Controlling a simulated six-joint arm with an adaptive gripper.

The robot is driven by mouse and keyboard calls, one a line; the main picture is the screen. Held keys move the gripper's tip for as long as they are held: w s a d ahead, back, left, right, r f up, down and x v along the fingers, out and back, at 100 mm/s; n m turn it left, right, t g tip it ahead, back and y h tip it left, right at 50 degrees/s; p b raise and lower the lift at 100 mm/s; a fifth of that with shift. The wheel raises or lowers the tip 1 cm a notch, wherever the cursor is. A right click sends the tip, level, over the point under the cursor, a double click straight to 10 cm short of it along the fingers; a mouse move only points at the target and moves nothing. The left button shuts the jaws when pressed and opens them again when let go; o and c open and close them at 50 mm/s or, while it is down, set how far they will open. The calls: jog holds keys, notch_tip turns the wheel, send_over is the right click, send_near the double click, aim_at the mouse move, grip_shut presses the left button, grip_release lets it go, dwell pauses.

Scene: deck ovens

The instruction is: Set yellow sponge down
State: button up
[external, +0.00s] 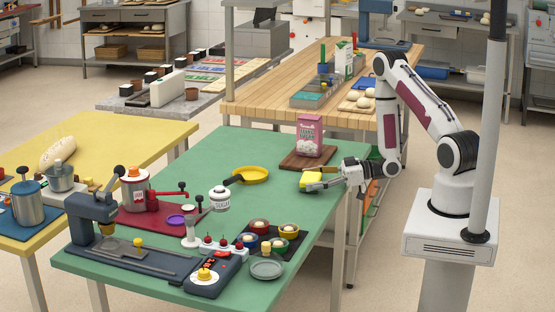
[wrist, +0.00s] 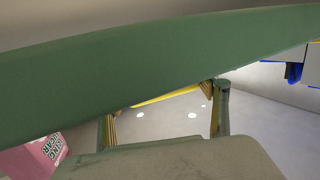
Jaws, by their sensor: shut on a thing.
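The yellow sponge (external: 309,179) shows in the external view near the right edge of the green table (external: 215,155), just in front of the brown board (external: 297,163). My gripper (external: 320,181) reaches in from the right and is shut on the sponge. Whether the sponge touches the table or hangs just above it, I cannot tell. In the wrist view, a thin yellow strip (wrist: 165,96) shows between my two fingers (wrist: 163,115). A broad green band crosses that view and hides much else; I cannot tell what it is.
A pink sugar box (external: 309,135) stands on the board close by; it also shows in the wrist view (wrist: 35,157). Bowls on a dark tray (external: 270,243) and a grey plate (external: 267,269) stand nearer the front. Bare green table lies between.

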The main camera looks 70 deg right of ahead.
aim_at(321, 176)
jog(key=shift+f, duration=0.2)
dwell(0.3)
jog(key=o, duration=1)
jog(key=shift+v, duration=1.05)
jog(key=shift+s+d+r, duration=0.25)
jog(key=shift+s+d, duration=0.25)
jog(key=shift+s, duration=0.1)
jog(key=shift+s+d+r, duration=0.25)
jog(key=shift+s+d, duration=0.25)
jog(key=shift+s, duration=0.15)
jog(key=shift+v, duration=1.25)
